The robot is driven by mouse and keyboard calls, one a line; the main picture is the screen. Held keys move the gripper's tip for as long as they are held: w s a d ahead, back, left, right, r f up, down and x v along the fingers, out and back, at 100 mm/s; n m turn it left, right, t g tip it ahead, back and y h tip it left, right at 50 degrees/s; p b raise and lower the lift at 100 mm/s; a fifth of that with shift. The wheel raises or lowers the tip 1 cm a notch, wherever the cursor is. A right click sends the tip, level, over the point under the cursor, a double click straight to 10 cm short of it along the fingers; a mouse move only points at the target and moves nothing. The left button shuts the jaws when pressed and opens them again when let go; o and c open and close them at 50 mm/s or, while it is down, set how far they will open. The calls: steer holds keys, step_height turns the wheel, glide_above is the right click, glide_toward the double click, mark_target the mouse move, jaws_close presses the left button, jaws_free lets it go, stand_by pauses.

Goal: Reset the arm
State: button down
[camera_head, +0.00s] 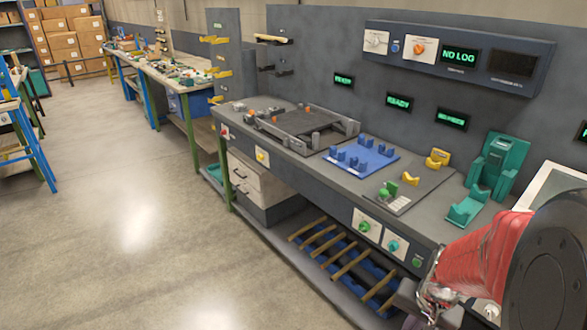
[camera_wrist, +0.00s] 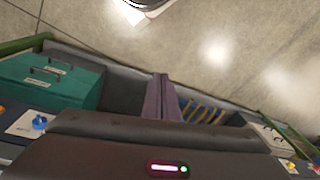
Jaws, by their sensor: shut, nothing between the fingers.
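In the camera_head view my arm (camera_head: 485,250) reaches in from the right edge, with a red link and a large dark round joint close to the camera. My gripper's fingers cannot be made out in that view. In the camera_wrist view my gripper (camera_wrist: 160,80) shows as two narrow purplish fingers side by side, shut with nothing between them. They lie in front of the bench's lower shelf, over no object that I can see them touch.
The workbench (camera_head: 305,160) runs along the wall, bearing a dark frame (camera_head: 300,130), a blue fixture (camera_head: 360,157) and a teal holder (camera_head: 497,160). A panel (camera_head: 455,60) reads "NO LOG". Teal drawers (camera_wrist: 55,85) are left of my fingers. The floor (camera_head: 130,215) is clear.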

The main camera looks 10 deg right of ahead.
steer(key=s+a+r+n+t, duration=0.1)
steer(key=a+r+n, duration=0.3)
steer(key=a+r, duration=0.4)
steer(key=s+a+r+n+t, duration=0.2)
steer(key=a+r+n+t, duration=0.1)
steer(key=a+r, duration=0.6)
step_height(320, 180, up, 3)
steer(key=shift+r+n, duration=0.1)
steer(key=shift+n, duration=0.8)
